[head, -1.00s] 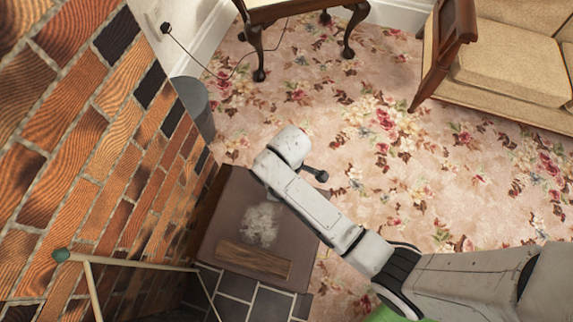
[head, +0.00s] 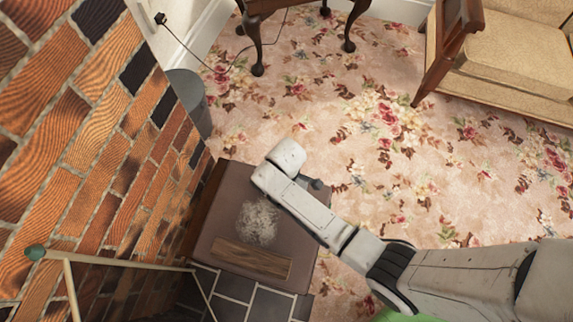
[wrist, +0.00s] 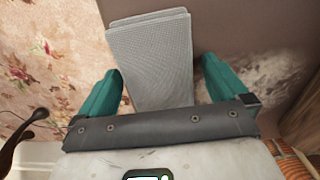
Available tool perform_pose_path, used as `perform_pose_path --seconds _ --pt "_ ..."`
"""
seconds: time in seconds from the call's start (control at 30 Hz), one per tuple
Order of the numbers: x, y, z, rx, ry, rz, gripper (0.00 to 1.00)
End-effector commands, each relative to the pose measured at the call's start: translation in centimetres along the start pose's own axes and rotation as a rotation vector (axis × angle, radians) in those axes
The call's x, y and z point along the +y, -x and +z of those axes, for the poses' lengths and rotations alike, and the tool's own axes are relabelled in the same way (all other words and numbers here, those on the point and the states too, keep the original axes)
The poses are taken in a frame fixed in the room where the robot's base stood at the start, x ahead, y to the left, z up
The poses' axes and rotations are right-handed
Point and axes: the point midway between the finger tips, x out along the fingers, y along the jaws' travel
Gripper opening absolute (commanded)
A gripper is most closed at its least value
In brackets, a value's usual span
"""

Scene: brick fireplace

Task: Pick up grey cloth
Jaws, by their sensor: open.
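The grey cloth (wrist: 150,60) is a folded, textured rectangle lying on a brown surface in the wrist view. My gripper (wrist: 162,70) has two teal fingers, spread open, one on each side of the cloth's near part. The cloth's near end reaches in between the fingers, with gaps at both sides. How high the fingertips are above the cloth is hard to tell. In the head view my arm covers this spot, and I cannot make out the cloth there.
The brown box-like top (head: 205,235) carries a fuzzy whitish clump (head: 258,222) and a wooden piece (head: 250,260). A brick wall (head: 70,150) stands close at left. A grey bin (head: 190,98) is behind. Floral carpet (head: 400,150) is open toward the armchair (head: 510,60).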

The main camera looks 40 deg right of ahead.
Motion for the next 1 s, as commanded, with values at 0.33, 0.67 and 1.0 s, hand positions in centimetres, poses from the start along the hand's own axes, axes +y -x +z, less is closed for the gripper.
perform_pose_path --seconds 0.33,0.67,1.0 --pt "0.00 0.11 0.02 0.000 0.000 0.000 0.77" --pt "0.00 0.11 0.02 0.000 0.000 0.000 0.47" --pt "0.01 0.65 0.00 0.000 0.000 0.000 0.46"
